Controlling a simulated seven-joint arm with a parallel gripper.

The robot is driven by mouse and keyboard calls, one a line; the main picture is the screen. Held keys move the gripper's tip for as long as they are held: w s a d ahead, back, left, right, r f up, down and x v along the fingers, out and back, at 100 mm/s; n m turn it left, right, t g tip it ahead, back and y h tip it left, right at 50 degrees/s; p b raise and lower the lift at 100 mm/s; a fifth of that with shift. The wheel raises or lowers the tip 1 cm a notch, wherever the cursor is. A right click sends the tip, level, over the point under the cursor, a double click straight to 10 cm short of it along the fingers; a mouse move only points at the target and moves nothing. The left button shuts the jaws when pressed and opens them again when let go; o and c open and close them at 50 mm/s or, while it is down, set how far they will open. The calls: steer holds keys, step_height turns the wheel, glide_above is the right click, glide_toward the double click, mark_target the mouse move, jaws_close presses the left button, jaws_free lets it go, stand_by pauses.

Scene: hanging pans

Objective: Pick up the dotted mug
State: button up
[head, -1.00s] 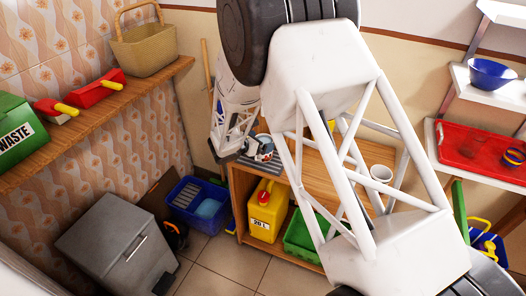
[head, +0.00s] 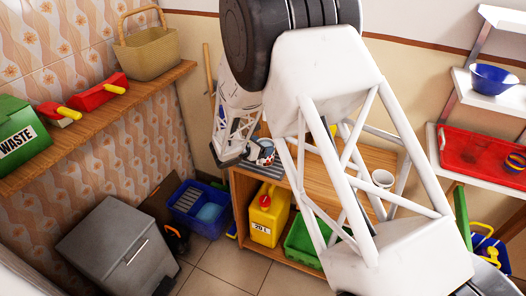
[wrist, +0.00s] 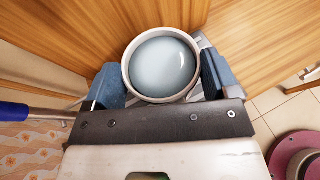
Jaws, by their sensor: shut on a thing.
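The mug (wrist: 160,68) is seen from above in the wrist view, with a pale rim and a smooth grey-blue inside. It sits between the two blue finger pads of my gripper (wrist: 162,82), which is shut on it. In the head view the mug (head: 266,151) is a small whitish shape with dark and reddish marks, at the left end of the wooden shelf unit. My gripper (head: 245,153) is beside it there, partly hidden by my arm. Whether the mug touches the surface below cannot be told.
A white cup (head: 383,178) stands on the wooden shelf unit (head: 318,180), right of my arm. A yellow canister (head: 268,218) and a green crate (head: 302,243) are lower in it. A blue bin (head: 200,205) stands left on the floor. A blue handle (wrist: 15,111) shows at left in the wrist view.

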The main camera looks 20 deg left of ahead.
steer(key=shift+r, duration=0.45)
steer(key=s+d+r, duration=0.4)
steer(key=s+d, duration=0.5)
steer(key=s, duration=0.3)
steer(key=shift+s+d, duration=0.2)
steer(key=shift+s, duration=0.05)
stand_by(1.5)
steer(key=shift+s+d+r, duration=0.1)
steer(key=shift+s, duration=0.05)
stand_by(0.4)
steer(key=shift+d, duration=0.1)
stand_by(0.5)
